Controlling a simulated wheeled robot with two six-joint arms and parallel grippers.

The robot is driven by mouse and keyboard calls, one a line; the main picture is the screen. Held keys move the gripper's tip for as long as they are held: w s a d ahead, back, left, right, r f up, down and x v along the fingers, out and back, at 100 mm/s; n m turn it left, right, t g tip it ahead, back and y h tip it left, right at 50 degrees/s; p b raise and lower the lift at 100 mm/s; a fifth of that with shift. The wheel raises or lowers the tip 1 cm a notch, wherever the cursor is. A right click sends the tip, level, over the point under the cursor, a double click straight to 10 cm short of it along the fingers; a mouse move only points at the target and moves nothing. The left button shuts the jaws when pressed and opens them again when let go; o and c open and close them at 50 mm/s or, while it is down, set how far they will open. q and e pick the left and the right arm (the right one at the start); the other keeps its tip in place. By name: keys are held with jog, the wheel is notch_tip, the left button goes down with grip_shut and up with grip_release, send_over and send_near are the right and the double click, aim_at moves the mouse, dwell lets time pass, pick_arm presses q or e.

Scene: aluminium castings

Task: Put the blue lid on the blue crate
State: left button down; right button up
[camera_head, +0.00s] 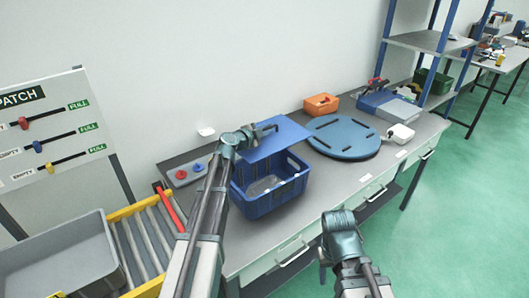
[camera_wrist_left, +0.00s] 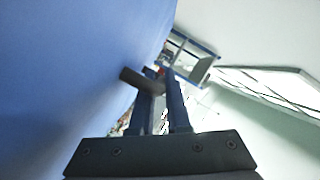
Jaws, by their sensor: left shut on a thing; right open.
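The blue lid (camera_head: 280,141) is a flat plate held above the blue crate (camera_head: 262,203), apart from it and tilted. My left gripper (camera_head: 263,130) is shut on the lid near its rear left part; its fingers partly hide the grip. In the left wrist view the lid (camera_wrist_left: 70,75) fills the left side, and a dark handle-like piece shows at the fingers (camera_wrist_left: 158,85). The crate stands upright on the bench, open at the top, with some clear or pale contents visible. My right gripper (camera_head: 325,264) is low in front of the bench, open, its fingers hardly visible.
A round blue board (camera_head: 343,138) lies right of the crate, with an orange bin (camera_head: 321,104) behind it. A roller conveyor (camera_head: 146,240) with a grey tote (camera_head: 60,262) stands further left.

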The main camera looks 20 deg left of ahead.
aim_at(266, 145)
pick_arm(q)
jog(key=s+f, duration=0.1)
jog(key=s, duration=0.1)
jog(key=s+d+f+b, duration=0.1)
jog(key=s, duration=0.1)
jog(key=s+f+b, duration=0.1)
jog(key=s, duration=0.1)
jog(key=shift+s+d, duration=0.15)
jog(key=shift+s, duration=0.05)
jog(key=shift+w, duration=0.15)
pick_arm(e)
notch_tip(266, 145, down, 3)
jog(key=shift+f, duration=0.1)
pick_arm(q)
notch_tip(266, 145, down, 6)
jog(key=b, duration=0.5)
jog(key=shift+r+b, duration=0.1)
jog(key=shift+b, duration=0.2)
pick_arm(e)
notch_tip(266, 145, down, 6)
jog(key=shift+r, duration=0.2)
pick_arm(q)
jog(key=shift+f+b, duration=1.05)
pick_arm(e)
jog(key=shift+f, duration=1.1)
